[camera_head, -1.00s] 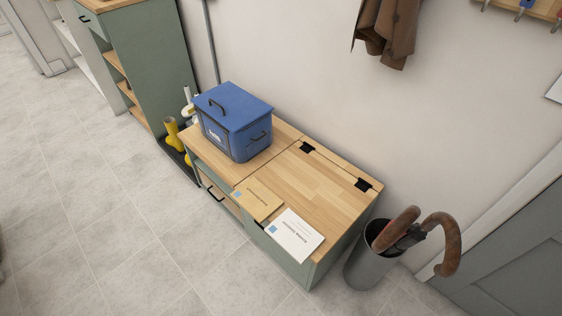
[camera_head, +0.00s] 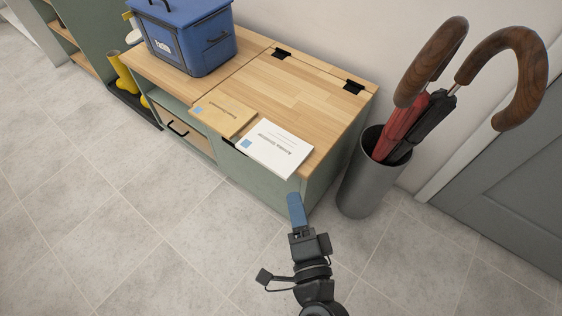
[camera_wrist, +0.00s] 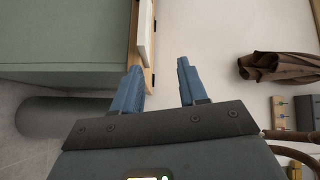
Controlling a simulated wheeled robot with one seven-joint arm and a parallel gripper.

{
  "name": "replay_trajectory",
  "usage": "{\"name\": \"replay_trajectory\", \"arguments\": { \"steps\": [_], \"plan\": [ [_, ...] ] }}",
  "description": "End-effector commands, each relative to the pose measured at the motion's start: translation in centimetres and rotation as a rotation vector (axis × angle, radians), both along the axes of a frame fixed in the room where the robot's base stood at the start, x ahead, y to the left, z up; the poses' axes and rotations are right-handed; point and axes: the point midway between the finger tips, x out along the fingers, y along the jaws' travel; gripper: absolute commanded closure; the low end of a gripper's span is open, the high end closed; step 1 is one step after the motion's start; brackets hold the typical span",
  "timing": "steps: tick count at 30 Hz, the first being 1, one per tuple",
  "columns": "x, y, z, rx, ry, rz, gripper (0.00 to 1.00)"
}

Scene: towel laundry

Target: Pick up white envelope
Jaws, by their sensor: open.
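The white envelope (camera_head: 274,147) lies flat on the wooden top of the bench, at its front right corner, with its front edge at or slightly past the bench edge. A brown envelope (camera_head: 223,114) lies to its left. My gripper (camera_head: 297,209) is just in front of and below the bench's front right corner, apart from the white envelope. In the wrist view my gripper (camera_wrist: 157,78) has its two blue fingers spread with nothing between them. The thin white edge of the envelope (camera_wrist: 145,30) shows beyond the left finger, along the wooden top.
A blue lidded box (camera_head: 190,40) stands on the left of the bench (camera_head: 305,95). A grey umbrella stand (camera_head: 368,185) with umbrellas is close on the right. Yellow boots (camera_head: 122,75) stand at the left. The floor in front is clear.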

Motion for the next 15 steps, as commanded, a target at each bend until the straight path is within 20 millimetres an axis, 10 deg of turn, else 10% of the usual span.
{"name": "replay_trajectory", "arguments": {
  "steps": [4, 15],
  "plan": [
    [3.7, 3.6, -3.4, 0.128, 0.018, 0.03, 0.57],
    [7.1, 5.9, -3.9, 0.2, 0.036, 0.043, 0.57]
  ]
}}
